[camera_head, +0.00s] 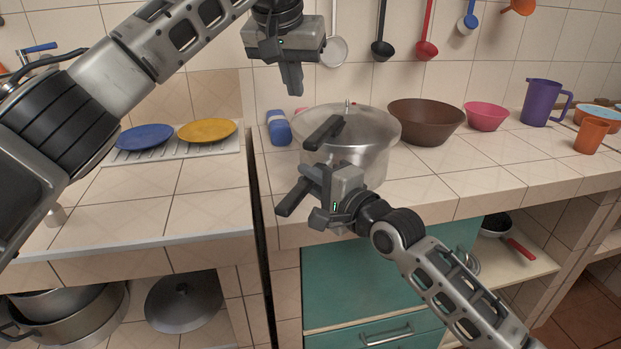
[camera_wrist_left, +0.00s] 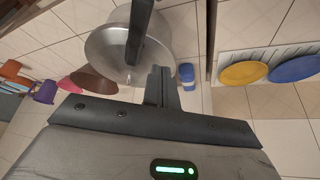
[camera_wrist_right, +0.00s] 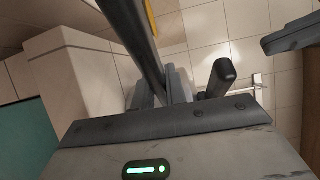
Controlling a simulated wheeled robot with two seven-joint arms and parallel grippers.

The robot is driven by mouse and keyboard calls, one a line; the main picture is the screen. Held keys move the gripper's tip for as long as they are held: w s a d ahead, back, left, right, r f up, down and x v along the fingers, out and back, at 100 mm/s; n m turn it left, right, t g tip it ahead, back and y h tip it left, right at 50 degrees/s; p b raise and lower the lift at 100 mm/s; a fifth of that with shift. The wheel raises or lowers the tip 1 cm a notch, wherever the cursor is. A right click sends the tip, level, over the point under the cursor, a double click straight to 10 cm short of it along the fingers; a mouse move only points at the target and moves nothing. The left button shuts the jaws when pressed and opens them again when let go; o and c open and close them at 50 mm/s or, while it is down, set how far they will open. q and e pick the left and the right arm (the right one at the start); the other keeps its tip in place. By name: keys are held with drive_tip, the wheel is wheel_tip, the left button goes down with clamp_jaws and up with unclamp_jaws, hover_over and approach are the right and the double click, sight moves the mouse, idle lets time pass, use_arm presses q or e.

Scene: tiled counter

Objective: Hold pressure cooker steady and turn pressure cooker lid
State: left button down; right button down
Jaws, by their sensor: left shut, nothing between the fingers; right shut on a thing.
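The silver pressure cooker (camera_head: 362,158) stands near the counter's front left corner. Its lid (camera_head: 365,122) is on top, and the dark lid handle (camera_head: 323,132) points to the front left. My right gripper (camera_head: 309,185) is shut on the cooker's dark side handle (camera_head: 291,199), below the lid handle. The fingers partly hide the grip. My left gripper (camera_head: 292,82) is shut and empty, above and behind the cooker's left side. The left wrist view shows its closed fingers (camera_wrist_left: 161,88) apart from the lid handle (camera_wrist_left: 139,30).
A blue container (camera_head: 278,127) stands left of the cooker. A brown bowl (camera_head: 427,121) is close on its right, then a pink bowl (camera_head: 486,116) and a purple jug (camera_head: 542,102). Ladles hang behind. A gap separates the left counter with blue and yellow plates (camera_head: 207,130).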

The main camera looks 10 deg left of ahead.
sight(321, 138)
use_arm(q)
wheel_tip(321, 138, down, 10)
idle(0.6)
drive_tip(key=shift+d+r, duration=0.1)
drive_tip(key=shift+r, duration=0.05)
idle(1.8)
drive_tip(key=shift+s+d, duration=0.3)
drive_tip(key=shift+d, duration=0.2)
drive_tip(key=shift+s+d, duration=0.25)
drive_tip(key=shift+d, duration=0.2)
drive_tip(key=shift+d, duration=0.1)
drive_tip(key=shift+s+d, duration=0.2)
drive_tip(key=shift+d, duration=0.35)
drive_tip(key=shift+s+d, duration=0.2)
drive_tip(key=shift+d, duration=0.3)
drive_tip(key=shift+d, duration=0.15)
drive_tip(key=shift+s+d, duration=0.25)
drive_tip(key=shift+d, duration=0.75)
drive_tip(key=shift+d, duration=0.1)
